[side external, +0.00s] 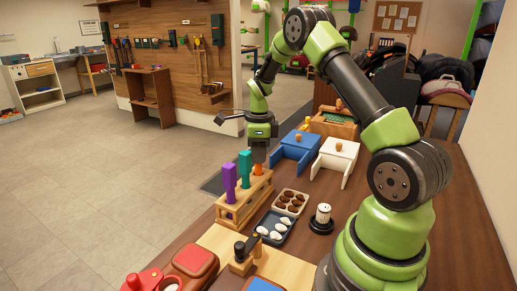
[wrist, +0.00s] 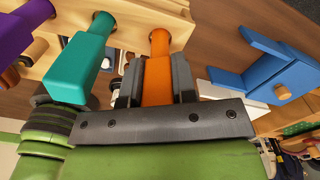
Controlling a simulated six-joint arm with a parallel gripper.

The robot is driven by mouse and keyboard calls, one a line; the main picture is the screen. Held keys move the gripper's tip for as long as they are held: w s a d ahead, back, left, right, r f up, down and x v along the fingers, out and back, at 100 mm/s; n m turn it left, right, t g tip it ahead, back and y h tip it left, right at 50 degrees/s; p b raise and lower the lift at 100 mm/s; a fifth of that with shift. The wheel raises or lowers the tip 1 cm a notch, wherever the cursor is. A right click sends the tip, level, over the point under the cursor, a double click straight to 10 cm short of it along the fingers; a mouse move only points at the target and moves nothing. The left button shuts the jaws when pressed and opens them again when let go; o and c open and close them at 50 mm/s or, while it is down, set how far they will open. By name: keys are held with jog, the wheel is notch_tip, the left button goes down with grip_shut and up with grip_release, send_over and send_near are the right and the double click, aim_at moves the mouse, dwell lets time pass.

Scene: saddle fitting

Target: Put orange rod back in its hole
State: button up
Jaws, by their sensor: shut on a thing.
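The orange rod (side external: 258,169) is in my gripper (side external: 258,160), upright at the far end of the wooden rack (side external: 243,206). In the wrist view the orange rod (wrist: 158,80) sits between the two dark fingers of my gripper (wrist: 157,82), which are shut on its thick handle. Its narrower end meets the rack's top face (wrist: 200,22); I cannot tell how deep it is in the hole. The teal rod (side external: 245,165) and the purple rod (side external: 230,182) stand in the same rack, beside the orange one.
A blue stand (side external: 294,150) and a white stand (side external: 335,158) are right of the rack. Trays of brown (side external: 291,203) and white pieces (side external: 273,229), and a white cylinder on a black base (side external: 322,219), stand close by. Red-lidded items (side external: 190,262) are at the front.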

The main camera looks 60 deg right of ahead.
jog(key=shift+f, duration=0.3)
jog(key=o, duration=0.9)
jog(key=shift+r, duration=0.1)
notch_tip(320, 180, up, 10)
jog(key=shift+f, duration=0.1)
jog(key=s+a+r+n+t, duration=0.2)
jog(key=a+r+n, duration=0.5)
jog(key=a, duration=0.1)
jog(key=s+a+r+n+t, duration=0.1)
jog(key=s+a+n, duration=0.3)
jog(key=s+n, duration=0.1)
jog(key=s+a+r+n+t+y, duration=0.1)
jog(key=s+a+n+t, duration=0.1)
jog(key=s+a+n, duration=0.3)
jog(key=s+a+r+n+t+y, duration=0.1)
jog(key=s+a+n, duration=0.3)
jog(key=n, duration=0.5)
jog(key=shift+s+a+r+t, duration=0.4)
jog(key=shift+s+r+t, duration=0.1)
jog(key=shift+s, duration=0.1)
